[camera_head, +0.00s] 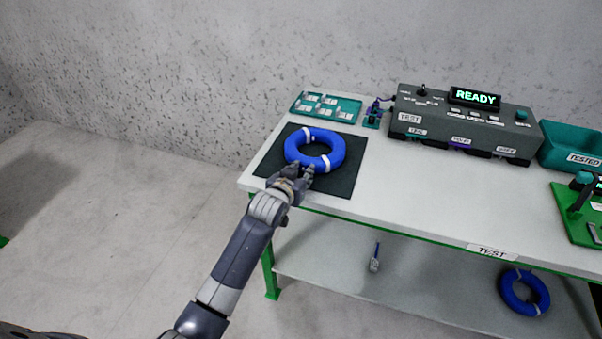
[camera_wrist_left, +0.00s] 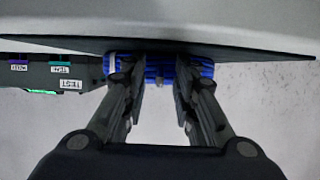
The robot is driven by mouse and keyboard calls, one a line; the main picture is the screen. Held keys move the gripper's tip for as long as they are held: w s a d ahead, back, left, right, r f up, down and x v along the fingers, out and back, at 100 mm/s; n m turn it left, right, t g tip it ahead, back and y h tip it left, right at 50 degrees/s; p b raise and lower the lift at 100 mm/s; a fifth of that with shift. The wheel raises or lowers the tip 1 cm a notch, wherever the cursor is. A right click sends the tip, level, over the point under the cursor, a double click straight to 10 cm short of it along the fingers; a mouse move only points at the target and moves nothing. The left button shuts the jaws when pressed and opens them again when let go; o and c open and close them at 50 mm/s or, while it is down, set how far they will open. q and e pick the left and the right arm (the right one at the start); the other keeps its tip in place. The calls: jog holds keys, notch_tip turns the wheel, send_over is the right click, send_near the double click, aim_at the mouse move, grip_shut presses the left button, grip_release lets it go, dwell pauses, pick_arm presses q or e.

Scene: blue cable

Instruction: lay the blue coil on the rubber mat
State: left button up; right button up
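The blue coil (camera_head: 315,149), a ring with white bands, lies flat on the black rubber mat (camera_head: 336,184) at the left end of the table. It also shows edge-on against the mat in the left wrist view (camera_wrist_left: 158,70). My left gripper (camera_head: 297,176) is at the coil's near side, over the front part of the mat. In the left wrist view its fingers (camera_wrist_left: 158,75) are spread apart, with blue coil visible between and beyond them. Whether the fingertips touch the coil is unclear. My right gripper is out of view.
A teal tray of small parts (camera_head: 326,107) lies behind the mat. A grey tester reading READY (camera_head: 462,122) stands to the right, with a teal TESTED bin (camera_head: 572,150) beyond it. Another blue coil (camera_head: 525,292) is on the lower shelf. The table right of the mat is clear.

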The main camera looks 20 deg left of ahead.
pick_arm(q)
jog(key=shift+s+r, duration=0.2)
jog(key=shift+s, duration=0.2)
jog(key=v, duration=1.1)
jog(key=shift+p, duration=0.35)
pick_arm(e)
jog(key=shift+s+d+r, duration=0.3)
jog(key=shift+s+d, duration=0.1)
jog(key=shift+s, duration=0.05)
